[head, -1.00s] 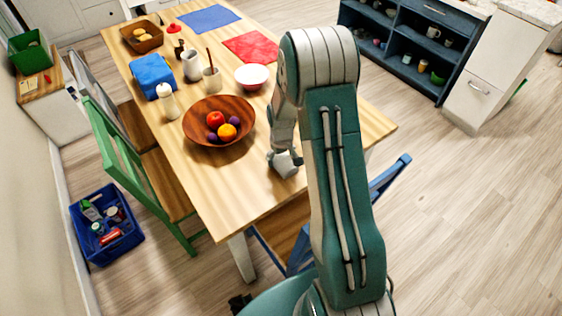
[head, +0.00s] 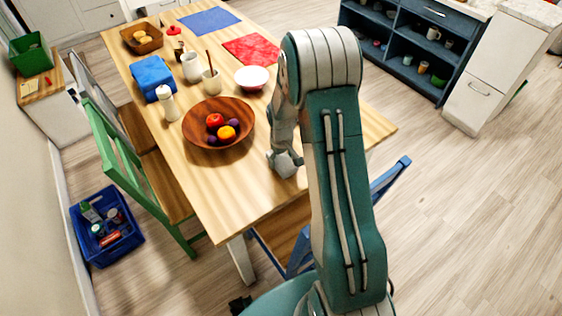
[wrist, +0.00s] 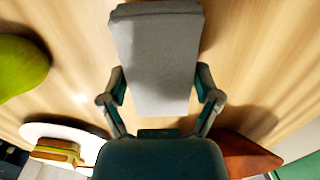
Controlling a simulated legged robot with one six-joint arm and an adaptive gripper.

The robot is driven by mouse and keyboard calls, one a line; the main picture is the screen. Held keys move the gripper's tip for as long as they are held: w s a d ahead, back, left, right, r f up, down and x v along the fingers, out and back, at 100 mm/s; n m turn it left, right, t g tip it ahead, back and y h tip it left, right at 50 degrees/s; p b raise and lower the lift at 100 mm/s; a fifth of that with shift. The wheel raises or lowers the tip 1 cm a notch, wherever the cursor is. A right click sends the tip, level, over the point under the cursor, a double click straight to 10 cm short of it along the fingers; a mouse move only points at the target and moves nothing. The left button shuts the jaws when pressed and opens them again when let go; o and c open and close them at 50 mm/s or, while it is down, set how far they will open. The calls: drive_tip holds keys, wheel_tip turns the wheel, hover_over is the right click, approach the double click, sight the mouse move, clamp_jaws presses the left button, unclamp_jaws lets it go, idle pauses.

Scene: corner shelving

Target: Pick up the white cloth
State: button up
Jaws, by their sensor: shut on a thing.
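The white cloth (wrist: 158,65) fills the upper middle of the wrist view as a pale, folded, block-like shape. My gripper (wrist: 162,88) has one dark finger on each side of it and is shut on it. In the head view my gripper (head: 284,160) is low over the near part of the wooden table (head: 240,195), right of the fruit bowl. The cloth is hard to separate from the gripper there. I cannot tell whether the cloth touches the tabletop.
A wooden bowl of fruit (head: 190,130) stands left of my gripper. The wrist view shows a green thing (wrist: 20,65) and a plate (wrist: 40,132) with a sandwich.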

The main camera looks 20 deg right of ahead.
drive_tip(key=s+r, duration=0.1)
drive_tip(key=r, duration=0.1)
drive_tip(key=s+r, duration=0.2)
drive_tip(key=r, duration=0.1)
drive_tip(key=s+d+r, duration=0.1)
drive_tip(key=s+r, duration=0.1)
drive_tip(key=r, duration=0.1)
drive_tip(key=s+d+r, duration=0.1)
drive_tip(key=s+r, duration=0.2)
drive_tip(key=s, duration=0.5)
drive_tip(key=shift+s+d+r, duration=0.35)
drive_tip(key=shift+s, duration=0.05)
drive_tip(key=shift+s, duration=0.1)
